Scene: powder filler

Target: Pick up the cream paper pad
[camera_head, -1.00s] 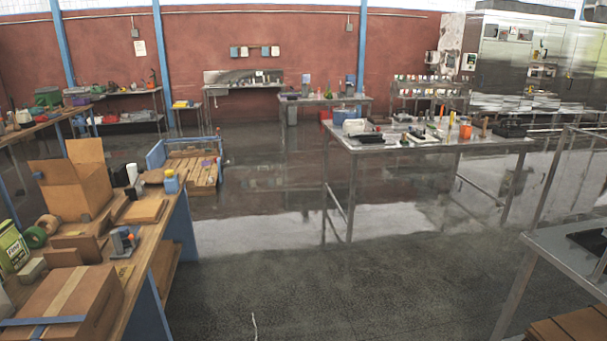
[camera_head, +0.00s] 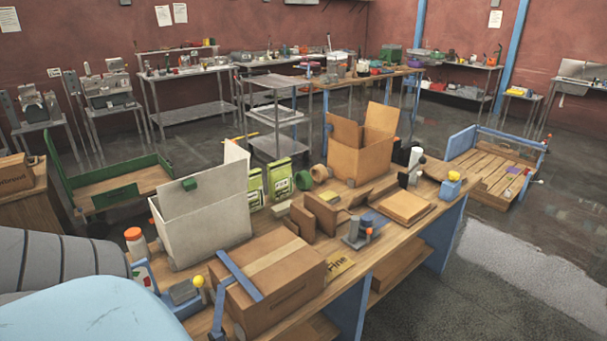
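A small cream block (camera_head: 280,208) lies on the wooden packing bench (camera_head: 382,246), beside the green-and-white bags (camera_head: 280,180) and close to the brown cardboard pieces (camera_head: 302,221). It may be the cream paper pad, but it is too small here to be sure. Neither of my grippers shows in the head view.
A taped brown carton (camera_head: 270,275), an open white box (camera_head: 205,222) and an open cardboard box (camera_head: 360,155) crowd the bench. Grey ribbed and pale blue rounded shapes (camera_head: 92,312) fill the lower left corner. Clear floor (camera_head: 500,290) lies at right.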

